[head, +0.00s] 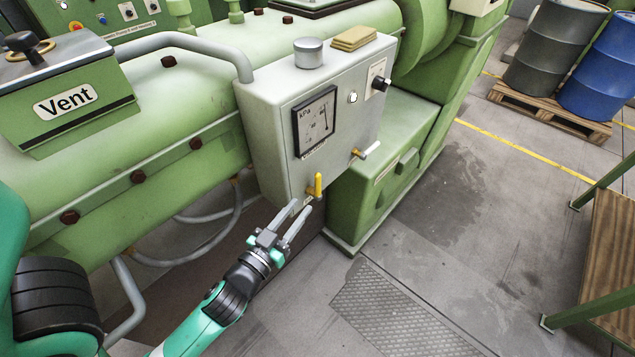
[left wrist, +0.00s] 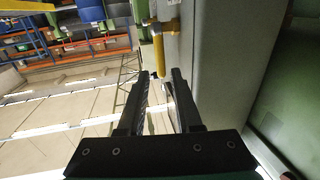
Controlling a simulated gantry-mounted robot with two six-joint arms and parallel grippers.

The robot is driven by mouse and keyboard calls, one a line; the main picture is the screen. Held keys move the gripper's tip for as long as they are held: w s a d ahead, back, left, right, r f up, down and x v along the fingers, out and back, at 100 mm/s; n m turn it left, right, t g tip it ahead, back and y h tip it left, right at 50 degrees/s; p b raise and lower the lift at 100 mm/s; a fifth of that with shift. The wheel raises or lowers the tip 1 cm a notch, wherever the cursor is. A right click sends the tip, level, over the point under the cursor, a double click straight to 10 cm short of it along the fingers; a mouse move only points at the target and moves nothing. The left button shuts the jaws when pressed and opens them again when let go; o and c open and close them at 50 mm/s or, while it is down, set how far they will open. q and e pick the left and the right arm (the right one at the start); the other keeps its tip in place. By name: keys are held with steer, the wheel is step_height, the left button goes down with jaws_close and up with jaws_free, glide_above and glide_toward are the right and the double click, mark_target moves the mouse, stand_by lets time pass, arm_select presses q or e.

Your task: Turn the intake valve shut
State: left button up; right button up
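A yellow valve lever (head: 317,185) sits on a brass fitting at the lower front of the grey gauge box (head: 262,130). A second brass valve with a pale handle (head: 370,150) is further right on the box. I cannot read which is labelled intake. My left gripper (head: 299,208) is open and empty, just below and left of the yellow lever. In the left wrist view the yellow lever (left wrist: 158,52) hangs just beyond the tips of the open left gripper (left wrist: 163,73), roughly in line with the gap. No contact is visible. My right gripper is out of view.
The box carries a kPa gauge (head: 315,120), a black knob (head: 381,84) and a curved grey pipe (head: 185,41). A green machine body (head: 385,165) stands behind and right of it. The floor in front is clear, with a metal grate (head: 400,315).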

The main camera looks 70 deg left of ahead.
mark_target(316, 186)
arm_select(q)
steer(key=p+x, duration=0.1)
steer(key=x, duration=0.8)
steer(key=shift+w+a, duration=0.15)
jaws_close()
steer(key=shift+r, duration=0.15)
stand_by(0.8)
